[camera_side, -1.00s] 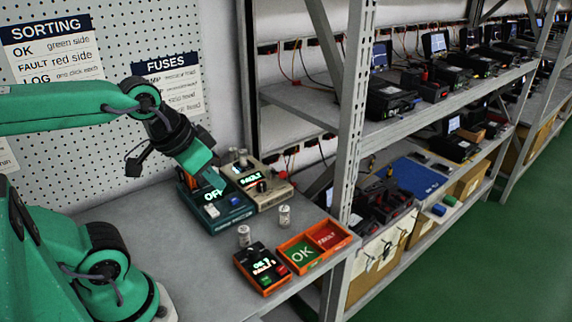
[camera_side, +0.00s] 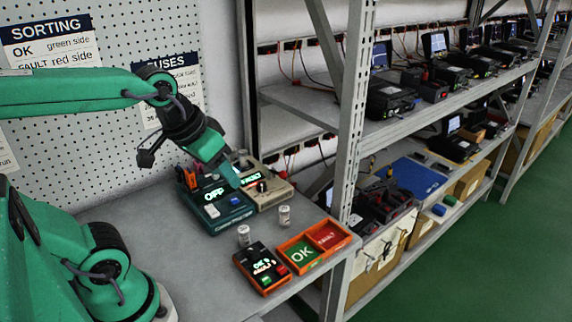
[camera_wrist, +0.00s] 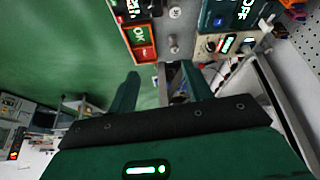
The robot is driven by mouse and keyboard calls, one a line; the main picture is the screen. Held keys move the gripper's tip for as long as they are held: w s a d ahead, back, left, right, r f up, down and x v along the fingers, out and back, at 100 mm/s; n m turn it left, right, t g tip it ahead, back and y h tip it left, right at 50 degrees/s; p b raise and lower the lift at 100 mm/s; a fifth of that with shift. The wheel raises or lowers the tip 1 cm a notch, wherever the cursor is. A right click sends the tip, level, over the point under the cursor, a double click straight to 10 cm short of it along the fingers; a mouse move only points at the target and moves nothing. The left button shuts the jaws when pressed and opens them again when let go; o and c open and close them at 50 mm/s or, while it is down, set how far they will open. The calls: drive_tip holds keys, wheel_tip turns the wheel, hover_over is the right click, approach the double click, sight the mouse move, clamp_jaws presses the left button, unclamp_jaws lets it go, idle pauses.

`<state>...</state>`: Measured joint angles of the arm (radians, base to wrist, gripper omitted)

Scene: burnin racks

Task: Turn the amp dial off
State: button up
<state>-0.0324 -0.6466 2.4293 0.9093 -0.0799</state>
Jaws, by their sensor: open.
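A beige box (camera_side: 274,199) with a lit FAULT display and a dark round dial (camera_side: 262,186) stands towards the back of the bench. Which way the dial points is too small to tell. Beside it is a teal box (camera_side: 232,217) whose display reads OFF. Both boxes also show at the top right of the wrist view, the beige one (camera_wrist: 203,56) below the teal one (camera_wrist: 212,16). My gripper (camera_side: 238,182) is open and empty, just above the boxes and left of the dial. In the wrist view its fingers (camera_wrist: 162,82) are apart, with nothing held between them.
Small metallic cylinders (camera_side: 244,234) (camera_side: 284,217) stand on the bench. Near the front edge are a black and orange box (camera_side: 250,276) and an orange tray (camera_side: 312,264) with OK and FAULT halves. A metal rack post (camera_side: 350,130) rises at the right.

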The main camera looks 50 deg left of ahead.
drive_tip(key=w+a+n+g, duration=0.2)
drive_tip(key=w+a+n, duration=0.15)
drive_tip(key=w, duration=0.35)
drive_tip(key=n+g, duration=0.3)
drive_tip(key=n, duration=0.7)
approach(261, 183)
drive_tip(key=shift+d, duration=0.3)
drive_tip(key=shift+w+a+f, duration=0.1)
drive_tip(key=shift+a+f, duration=0.25)
drive_tip(key=shift+f, duration=0.1)
drive_tip(key=shift+f, duration=3.9)
drive_tip(key=shift+c, duration=0.2)
drive_tip(key=c, duration=0.9)
